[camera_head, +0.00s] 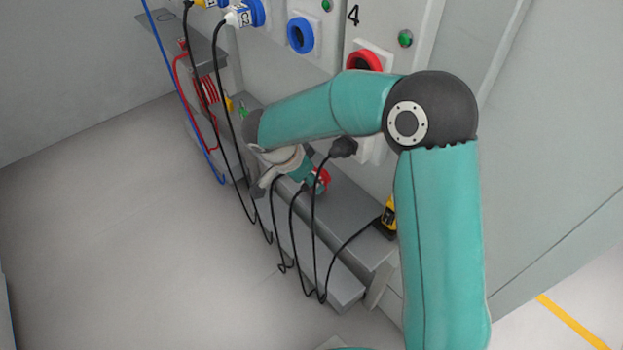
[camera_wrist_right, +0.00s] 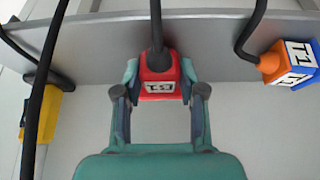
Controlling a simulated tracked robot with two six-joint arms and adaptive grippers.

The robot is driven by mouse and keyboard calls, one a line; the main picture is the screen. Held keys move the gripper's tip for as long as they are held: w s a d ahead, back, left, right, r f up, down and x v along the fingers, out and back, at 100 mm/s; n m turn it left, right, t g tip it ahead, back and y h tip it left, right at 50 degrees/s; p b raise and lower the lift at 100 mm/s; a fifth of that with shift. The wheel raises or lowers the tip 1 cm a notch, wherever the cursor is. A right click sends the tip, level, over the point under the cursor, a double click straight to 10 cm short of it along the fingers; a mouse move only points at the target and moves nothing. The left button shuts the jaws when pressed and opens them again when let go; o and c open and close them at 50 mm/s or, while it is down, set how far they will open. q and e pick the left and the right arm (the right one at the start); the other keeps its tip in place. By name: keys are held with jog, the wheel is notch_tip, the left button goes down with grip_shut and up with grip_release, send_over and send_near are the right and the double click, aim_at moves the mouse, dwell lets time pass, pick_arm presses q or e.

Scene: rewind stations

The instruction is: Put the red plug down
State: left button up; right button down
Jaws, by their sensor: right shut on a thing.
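The red plug (camera_wrist_right: 157,72) with a white label sits between the two fingers of my right gripper (camera_wrist_right: 158,90) in the right wrist view. The fingers are shut on its sides, and its black cable runs up out of the picture. In the head view the red plug (camera_head: 322,181) shows at the tip of my right gripper (camera_head: 312,177), over the grey ledge (camera_head: 350,210) along the wall panel. I cannot tell whether the plug touches the ledge. My right forearm hides part of the panel. My left gripper is not in view.
A yellow plug (camera_head: 389,216) is at the ledge's right end. An orange and blue plug (camera_wrist_right: 288,64) is right of the red one in the wrist view. A red socket (camera_head: 363,62) and a blue socket (camera_head: 301,35) are above. Several black cables hang over the ledge's front.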

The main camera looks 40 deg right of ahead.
jog(key=shift+f, duration=0.1)
jog(key=c, duration=0.7)
grip_release()
